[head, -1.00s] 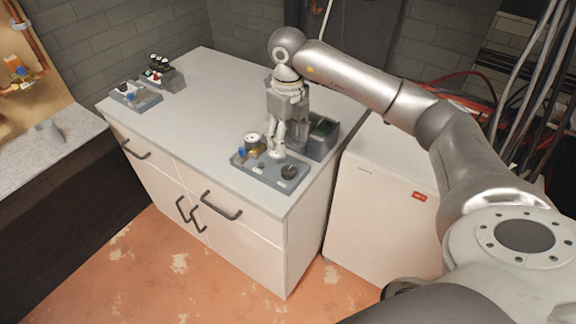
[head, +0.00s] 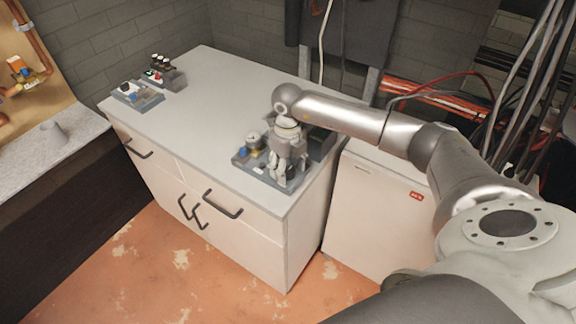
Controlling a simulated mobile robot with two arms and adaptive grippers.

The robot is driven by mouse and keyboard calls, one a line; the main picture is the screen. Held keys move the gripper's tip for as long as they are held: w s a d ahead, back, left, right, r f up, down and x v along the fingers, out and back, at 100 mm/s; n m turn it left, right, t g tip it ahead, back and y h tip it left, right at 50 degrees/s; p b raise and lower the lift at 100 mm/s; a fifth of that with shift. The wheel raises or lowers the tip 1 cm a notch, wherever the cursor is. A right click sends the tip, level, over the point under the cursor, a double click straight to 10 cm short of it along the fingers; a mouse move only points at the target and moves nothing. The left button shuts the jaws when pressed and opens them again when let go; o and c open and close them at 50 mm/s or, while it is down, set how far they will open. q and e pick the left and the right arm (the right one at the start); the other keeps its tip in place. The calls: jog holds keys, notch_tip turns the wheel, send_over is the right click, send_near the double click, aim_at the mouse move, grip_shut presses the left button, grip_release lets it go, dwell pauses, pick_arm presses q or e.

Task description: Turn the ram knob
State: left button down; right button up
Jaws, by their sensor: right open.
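A grey control panel (head: 247,168) lies near the front right corner of the white cabinet top. It carries a blue knob (head: 242,152) and a yellow and metal fitting (head: 254,142). My right gripper (head: 284,181) points down over the panel's right end, with its fingers at the spot where a black knob showed a second ago. The fingers hide that knob, so I cannot tell whether they touch it. I cannot read which knob is labelled ram. The right gripper is open. My left gripper is out of view.
A dark box (head: 321,143) stands just behind the panel. A second panel (head: 137,97) and a block with several buttons (head: 165,77) sit at the cabinet's far left. The middle of the cabinet top (head: 205,105) is clear. A white unit (head: 370,205) stands at right.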

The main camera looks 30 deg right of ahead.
jog(key=c, duration=1)
jog(key=shift+m, duration=0.3)
jog(key=m+b, duration=0.1)
jog(key=m, duration=0.2)
jog(key=shift+m, duration=0.3)
jog(key=m+b, duration=0.1)
jog(key=m, duration=0.3)
jog(key=shift+d+m, duration=0.1)
jog(key=shift+m, duration=0.2)
jog(key=m, duration=0.4)
jog(key=shift+m, duration=2.4)
